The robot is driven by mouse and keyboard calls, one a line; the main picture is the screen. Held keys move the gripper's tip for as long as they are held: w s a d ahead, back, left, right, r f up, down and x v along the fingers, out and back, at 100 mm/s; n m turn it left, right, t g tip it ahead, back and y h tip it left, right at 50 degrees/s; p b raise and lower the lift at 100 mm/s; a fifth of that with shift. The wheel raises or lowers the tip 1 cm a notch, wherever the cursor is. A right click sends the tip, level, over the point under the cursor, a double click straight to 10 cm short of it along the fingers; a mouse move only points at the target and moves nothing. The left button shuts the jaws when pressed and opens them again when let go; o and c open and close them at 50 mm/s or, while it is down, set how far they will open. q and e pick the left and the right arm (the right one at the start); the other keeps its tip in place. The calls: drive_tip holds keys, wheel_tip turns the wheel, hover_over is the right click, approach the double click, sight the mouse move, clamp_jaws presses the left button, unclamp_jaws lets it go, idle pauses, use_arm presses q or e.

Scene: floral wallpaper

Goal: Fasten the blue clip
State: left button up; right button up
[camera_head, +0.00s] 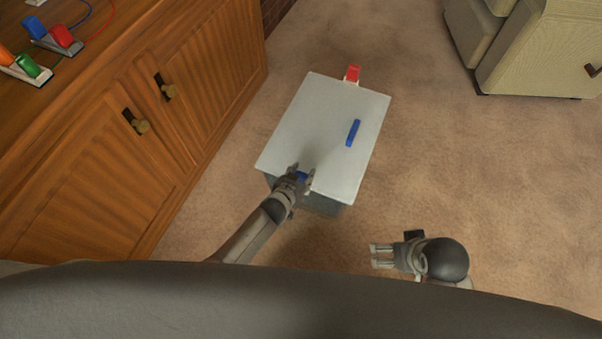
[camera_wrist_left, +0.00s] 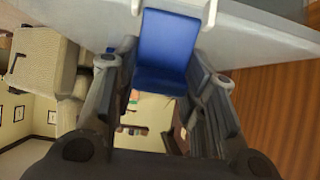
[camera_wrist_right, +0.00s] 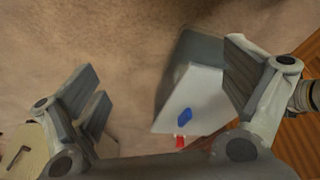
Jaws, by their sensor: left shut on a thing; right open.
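A grey box with a pale lid (camera_head: 325,125) stands on the carpet. The lid lies over the box and has a blue handle (camera_head: 353,132) on top. A blue clip (camera_wrist_left: 166,48) is at the near edge of the lid. My left gripper (camera_head: 301,178) is shut on the blue clip, with a finger on each side of it in the left wrist view. A red clip (camera_head: 352,73) is at the far edge of the lid. My right gripper (camera_head: 376,256) is open and empty, to the right of the box and apart from it.
A wooden cabinet (camera_head: 110,130) stands close on the left, with several coloured clip-like items (camera_head: 52,38) and cables on its top. A pale cabinet (camera_head: 540,50) stands at the back right.

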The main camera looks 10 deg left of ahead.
use_arm(q)
drive_tip(key=shift+w, duration=0.1)
use_arm(e)
drive_tip(key=shift+x, duration=0.85)
drive_tip(key=shift+s, duration=0.15)
use_arm(q)
drive_tip(key=o, duration=1)
drive_tip(key=shift+s+a+r, duration=0.2)
drive_tip(key=shift+s, duration=0.1)
drive_tip(key=v, duration=1.1)
drive_tip(key=shift+s+d+r, duration=0.1)
drive_tip(key=shift+s, duration=0.05)
